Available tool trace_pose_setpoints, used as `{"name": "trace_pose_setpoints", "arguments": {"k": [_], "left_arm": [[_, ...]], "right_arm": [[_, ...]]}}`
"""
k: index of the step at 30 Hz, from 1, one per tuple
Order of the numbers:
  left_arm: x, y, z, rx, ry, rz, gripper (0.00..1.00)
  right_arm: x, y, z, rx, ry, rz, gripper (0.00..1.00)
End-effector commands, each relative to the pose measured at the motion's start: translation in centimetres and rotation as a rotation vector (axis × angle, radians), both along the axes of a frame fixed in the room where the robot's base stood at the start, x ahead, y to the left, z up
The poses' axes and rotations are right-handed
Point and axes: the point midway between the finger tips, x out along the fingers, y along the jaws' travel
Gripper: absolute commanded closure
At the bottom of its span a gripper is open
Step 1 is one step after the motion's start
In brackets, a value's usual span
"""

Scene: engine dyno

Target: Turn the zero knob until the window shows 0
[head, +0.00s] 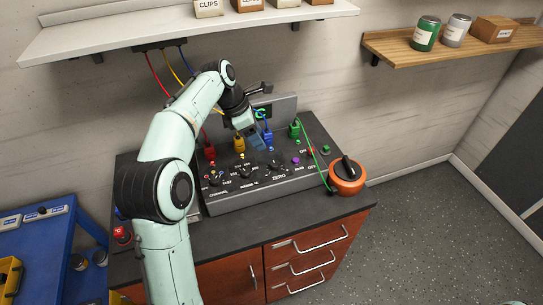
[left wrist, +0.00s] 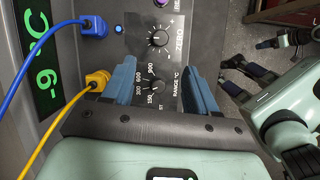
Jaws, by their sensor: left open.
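The zero knob (left wrist: 158,38) is a black dial knob with a pale pointer line, on the dark sloped console panel; it also shows in the head view (head: 277,167). The window (left wrist: 42,75) reads -9 °C in green digits, sideways in the left wrist view. My left gripper (left wrist: 163,75) is open and empty, its blue fingers apart. In that view the fingers frame the range knob (left wrist: 156,86), with the zero knob beyond their tips. In the head view the left gripper (head: 256,138) hangs over the console, partly covering the window.
Blue (left wrist: 93,29) and yellow (left wrist: 98,79) cable plugs stand beside the knobs. An orange round device with a black handle (head: 347,175) sits right of the console. Mint and dark parts of mine (left wrist: 285,85) show at right in the wrist view.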

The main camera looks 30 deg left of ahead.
Motion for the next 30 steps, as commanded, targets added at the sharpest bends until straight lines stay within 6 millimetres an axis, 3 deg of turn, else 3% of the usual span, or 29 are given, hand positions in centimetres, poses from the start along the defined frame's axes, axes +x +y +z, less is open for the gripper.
{"name": "trace_pose_setpoints", "arguments": {"k": [6,15,21,30], "left_arm": [[0.9,-1.4,-4.8,-0.001,0.009,-0.002,0.42],[2.4,-2.9,-9.6,-0.001,0.005,-0.002,0.42],[2.9,-3.4,-11.0,0.0,0.002,-0.001,0.42],[3.0,-3.4,-11.1,-0.001,0.001,0.0,0.42]], "right_arm": [[-1.6,0.0,-1.4,0.0,0.019,-0.001,0.42],[-2.5,0.0,-2.3,0.0,0.029,0.0,0.42],[-2.7,0.0,-2.5,0.0,0.03,0.0,0.42],[-2.7,0.0,-2.5,0.0,0.03,0.0,0.42]]}}
